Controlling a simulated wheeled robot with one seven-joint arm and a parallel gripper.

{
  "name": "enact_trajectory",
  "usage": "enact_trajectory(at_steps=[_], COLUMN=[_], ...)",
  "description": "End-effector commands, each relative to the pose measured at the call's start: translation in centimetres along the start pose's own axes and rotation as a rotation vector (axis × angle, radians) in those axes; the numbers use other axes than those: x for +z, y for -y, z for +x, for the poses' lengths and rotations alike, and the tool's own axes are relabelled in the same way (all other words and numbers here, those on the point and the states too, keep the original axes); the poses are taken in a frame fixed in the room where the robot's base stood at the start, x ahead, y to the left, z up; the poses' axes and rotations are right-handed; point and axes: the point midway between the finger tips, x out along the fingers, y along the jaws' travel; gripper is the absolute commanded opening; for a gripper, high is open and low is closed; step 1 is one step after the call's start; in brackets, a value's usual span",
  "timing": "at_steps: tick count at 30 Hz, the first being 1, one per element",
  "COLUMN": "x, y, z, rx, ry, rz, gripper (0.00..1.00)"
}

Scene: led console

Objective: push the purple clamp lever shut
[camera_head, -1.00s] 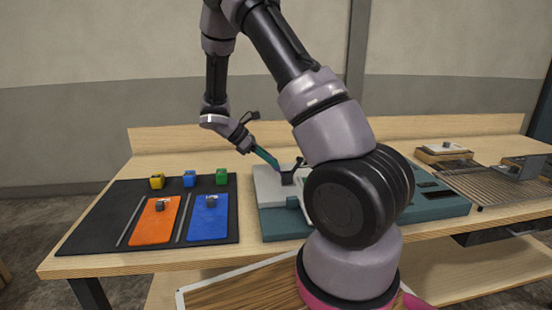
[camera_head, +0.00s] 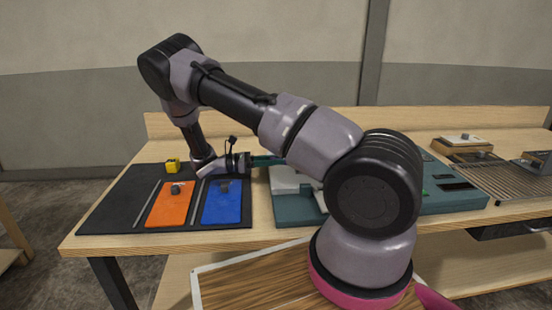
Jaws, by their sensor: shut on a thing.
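I see no purple lever in the head view; the console's middle is hidden behind my arm. My gripper (camera_head: 250,161) is low at the left edge of the teal console (camera_head: 296,210) with its light grey panel (camera_head: 285,182). It points right and is shut on a narrow teal bar (camera_head: 268,160). The bar lies nearly level over the console's back left part. Its right end goes behind my arm, so I cannot tell what it joins or touches.
Left of the console is a black mat (camera_head: 118,208) with an orange plate (camera_head: 172,205), a blue plate (camera_head: 222,205) and a yellow block (camera_head: 172,166). A wire rack (camera_head: 490,181) and a wooden box (camera_head: 465,147) stand at the right.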

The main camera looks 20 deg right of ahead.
Motion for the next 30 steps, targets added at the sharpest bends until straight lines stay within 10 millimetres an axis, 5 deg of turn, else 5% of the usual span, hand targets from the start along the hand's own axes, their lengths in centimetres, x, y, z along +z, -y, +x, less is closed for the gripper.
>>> enact_trajectory(at_steps=[18,19,21,30], x=[-0.50,-0.51,-0.50,-0.37], y=[0.04,0.04,0.04,0.02], z=[-0.14,-0.14,-0.13,-0.08], rx=[0.002,0.002,0.001,0.000], ry=[0.042,0.042,0.042,0.043], rz=[-0.004,-0.004,-0.003,-0.002], gripper=[0.00,0.29,0.55,0.55])
